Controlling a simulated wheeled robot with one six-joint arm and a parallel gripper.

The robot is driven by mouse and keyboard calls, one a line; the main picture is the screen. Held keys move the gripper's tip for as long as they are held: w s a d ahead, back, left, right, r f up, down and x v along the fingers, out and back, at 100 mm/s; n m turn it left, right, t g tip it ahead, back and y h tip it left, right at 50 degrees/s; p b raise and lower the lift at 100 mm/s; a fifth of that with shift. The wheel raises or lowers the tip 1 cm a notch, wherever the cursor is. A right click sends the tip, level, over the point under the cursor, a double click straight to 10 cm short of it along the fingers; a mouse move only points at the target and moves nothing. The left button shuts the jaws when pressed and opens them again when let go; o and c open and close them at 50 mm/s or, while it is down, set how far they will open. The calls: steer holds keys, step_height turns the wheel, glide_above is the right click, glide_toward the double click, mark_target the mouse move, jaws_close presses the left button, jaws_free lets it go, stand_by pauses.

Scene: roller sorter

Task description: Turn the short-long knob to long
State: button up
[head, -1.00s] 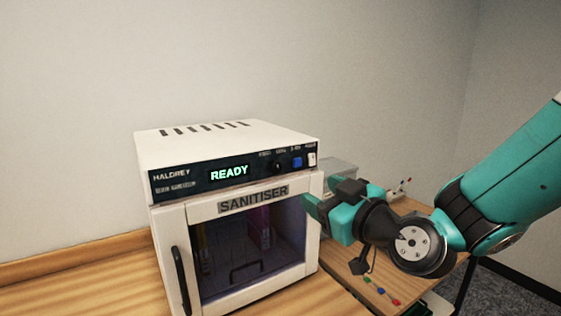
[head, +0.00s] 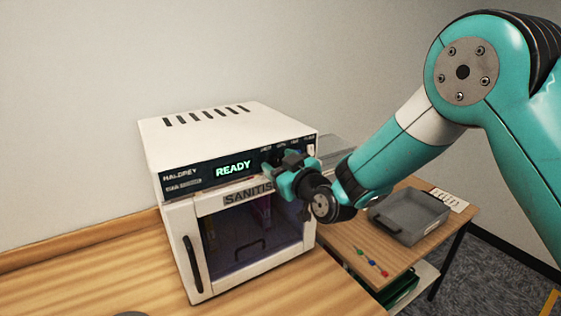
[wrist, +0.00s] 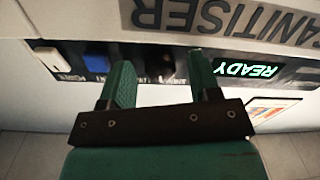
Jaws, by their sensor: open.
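The white sanitiser (head: 215,135) has a dark control panel (head: 205,174) with a green READY display (head: 233,168). My gripper (head: 274,169) is at the right part of this panel and hides the knob there in the head view. In the wrist view, which shows the panel upside down, my gripper (wrist: 160,62) is open, one finger on each side of the small dark knob (wrist: 166,70). The knob is dim against the panel, and its pointer setting is too small to read. I cannot tell whether the fingers touch it.
A blue button (wrist: 96,62) and a white switch (wrist: 50,60) lie beside the left finger in the wrist view. The sanitiser's glass door (head: 250,238) is closed. A grey tray (head: 408,218) stands on the wooden side table (head: 345,240) at right.

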steer(key=c, duration=0.9)
steer(key=shift+c, duration=0.2)
steer(key=shift+f+m+b, duration=0.1)
steer(key=shift+m+b, duration=0.2)
steer(key=shift+b, duration=0.05)
steer(key=m+b, duration=0.2)
steer(key=shift+m, duration=0.3)
steer(key=shift+m+b, duration=1.15)
steer(key=shift+m, duration=0.95)
steer(key=o, duration=0.9)
